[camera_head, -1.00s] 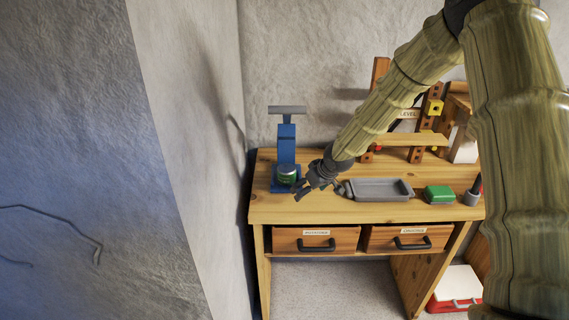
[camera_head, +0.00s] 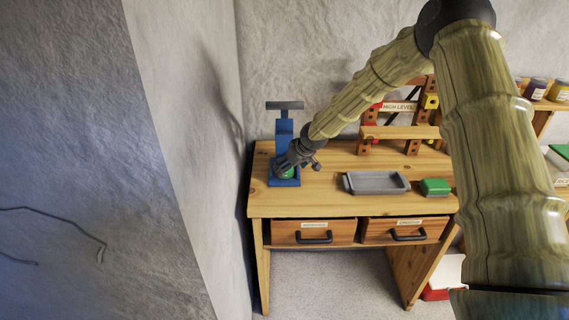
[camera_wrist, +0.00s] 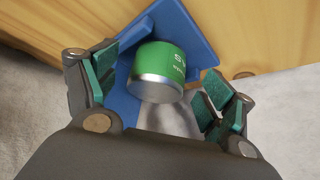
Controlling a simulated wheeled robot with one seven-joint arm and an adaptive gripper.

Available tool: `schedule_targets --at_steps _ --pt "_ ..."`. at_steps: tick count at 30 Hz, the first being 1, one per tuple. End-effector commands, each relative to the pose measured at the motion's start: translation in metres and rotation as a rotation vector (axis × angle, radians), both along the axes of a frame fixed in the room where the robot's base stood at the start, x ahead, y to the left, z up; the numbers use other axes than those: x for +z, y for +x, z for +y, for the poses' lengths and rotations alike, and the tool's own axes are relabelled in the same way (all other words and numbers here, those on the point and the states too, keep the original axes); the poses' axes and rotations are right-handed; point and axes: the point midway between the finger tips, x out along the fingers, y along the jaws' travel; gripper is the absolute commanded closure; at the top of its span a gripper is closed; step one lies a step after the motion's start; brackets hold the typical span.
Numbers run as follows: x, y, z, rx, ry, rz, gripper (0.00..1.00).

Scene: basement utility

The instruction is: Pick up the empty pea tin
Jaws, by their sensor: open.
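The pea tin is a short green can (camera_wrist: 160,68) with a metal rim and partly visible white lettering. In the wrist view it sits on the base of a blue press-like stand (camera_wrist: 195,30), between the two open fingers of my gripper (camera_wrist: 155,92). A gap shows between the can and each finger. In the head view the tin (camera_head: 286,173) is mostly hidden behind my gripper (camera_head: 290,166), at the foot of the blue stand (camera_head: 284,135). I cannot see whether the tin is empty.
The stand is on a wooden workbench (camera_head: 330,200) near its left end, close to the wall. A grey tray (camera_head: 376,183) and a green box (camera_head: 435,187) lie to the right. A wooden rack (camera_head: 400,133) stands at the back.

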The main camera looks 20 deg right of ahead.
Motion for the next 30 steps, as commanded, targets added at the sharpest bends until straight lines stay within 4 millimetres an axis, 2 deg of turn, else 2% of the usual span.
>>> schedule_targets --at_steps 7,12,21,23,30 --pt "0.001 0.029 0.01 0.001 0.001 0.0 0.17" --pt "-0.007 0.032 0.011 0.001 0.0 0.0 0.17" --pt "-0.01 0.033 0.012 0.001 0.001 -0.001 0.17" --pt "-0.01 0.033 0.012 0.001 0.001 -0.001 0.24" --pt "-0.01 0.033 0.012 0.001 0.001 -0.001 0.67"
